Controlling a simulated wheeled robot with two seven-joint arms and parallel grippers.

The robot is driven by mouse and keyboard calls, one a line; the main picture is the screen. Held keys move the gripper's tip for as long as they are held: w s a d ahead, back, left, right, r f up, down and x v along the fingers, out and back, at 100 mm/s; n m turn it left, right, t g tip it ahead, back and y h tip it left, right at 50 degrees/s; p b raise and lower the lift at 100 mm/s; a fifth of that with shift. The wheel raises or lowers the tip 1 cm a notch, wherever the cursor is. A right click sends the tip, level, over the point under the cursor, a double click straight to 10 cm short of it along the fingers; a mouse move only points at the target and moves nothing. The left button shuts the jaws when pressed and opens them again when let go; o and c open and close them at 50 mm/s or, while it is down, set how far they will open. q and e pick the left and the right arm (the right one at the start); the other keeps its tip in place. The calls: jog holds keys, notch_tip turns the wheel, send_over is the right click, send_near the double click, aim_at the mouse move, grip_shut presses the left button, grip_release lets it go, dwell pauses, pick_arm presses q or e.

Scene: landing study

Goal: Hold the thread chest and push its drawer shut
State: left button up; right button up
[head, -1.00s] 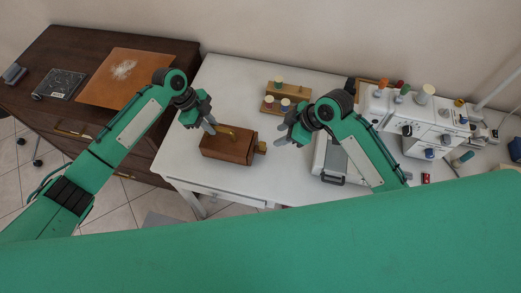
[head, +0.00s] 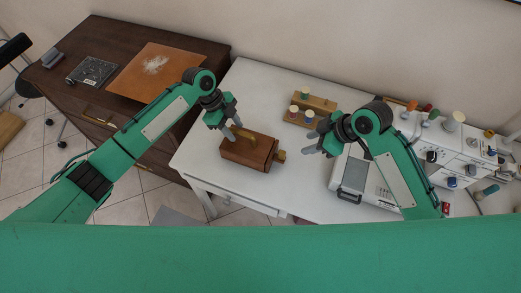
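The thread chest (head: 246,153) is a brown wooden box near the front edge of the white table. A brass handle (head: 243,135) lies on its top. Its drawer end faces right, with a brass-coloured knob (head: 281,156); a narrow step shows there, but how far the drawer stands out is hard to tell. My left gripper (head: 233,130) is over the chest's far left top, its fingers apart and pointing down beside the handle; contact is unclear. My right gripper (head: 309,145) is open and empty, right of the knob and apart from it, fingers pointing left.
A wooden spool rack (head: 316,102) with several spools stands behind the chest. A white sewing machine (head: 450,140) and a grey-and-white case (head: 357,176) are at the right. A dark desk (head: 110,40) with an orange mat (head: 185,58) is at the left. White table between rack and chest is clear.

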pick_arm(q)
jog(key=v, duration=1.2)
